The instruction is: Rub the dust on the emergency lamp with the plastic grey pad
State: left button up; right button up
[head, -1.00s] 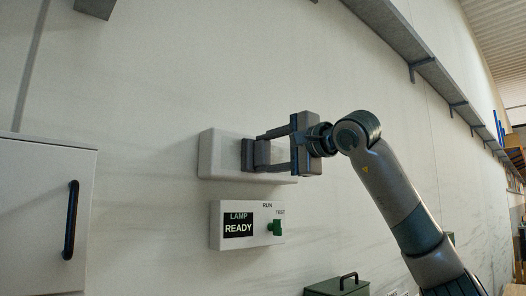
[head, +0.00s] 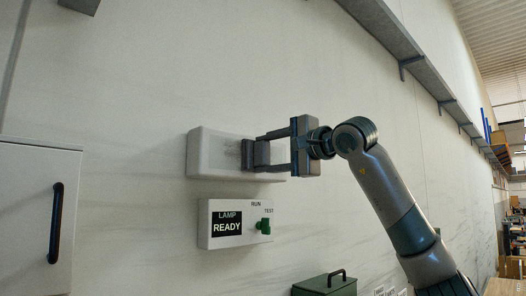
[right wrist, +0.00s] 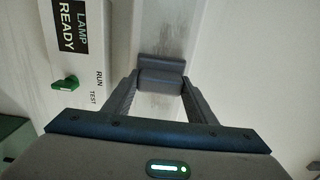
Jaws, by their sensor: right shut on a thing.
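The emergency lamp (head: 208,153) is a white, rounded box on the wall, above a white panel. A greyish dust smudge (head: 232,154) shows on its front, left of the pad. My right gripper (head: 262,153) is shut on the grey pad (right wrist: 161,73) and holds it at the right part of the lamp's front. The pad appears to touch the lamp, though the exact contact is hidden. In the right wrist view the pad sits between both fingers, with a greyish patch on the lamp near it. My left gripper is not in view.
The white panel (head: 216,207) below reads LAMP READY and has a green knob (head: 264,226) with RUN and TEST marks. A cabinet with a black handle (head: 56,223) is at the left. A green box (head: 325,286) is below, and a grey shelf (head: 420,68) runs above right.

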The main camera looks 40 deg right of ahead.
jog(key=shift+d, duration=0.1)
dwell(0.3)
jog(key=shift+w+d+p, duration=0.15)
jog(key=shift+d+p, duration=0.55)
jog(key=shift+d, duration=1.1)
jog(key=d+p, duration=0.1)
jog(key=d, duration=0.2)
jog(key=shift+w+d+p, duration=0.15)
jog(key=shift+d+p, duration=0.15)
jog(key=shift+p, duration=0.05)
jog(key=shift+d, duration=0.1)
jog(key=d, duration=0.3)
jog(key=shift+w+d, duration=0.15)
jog(key=shift+d, duration=0.1)
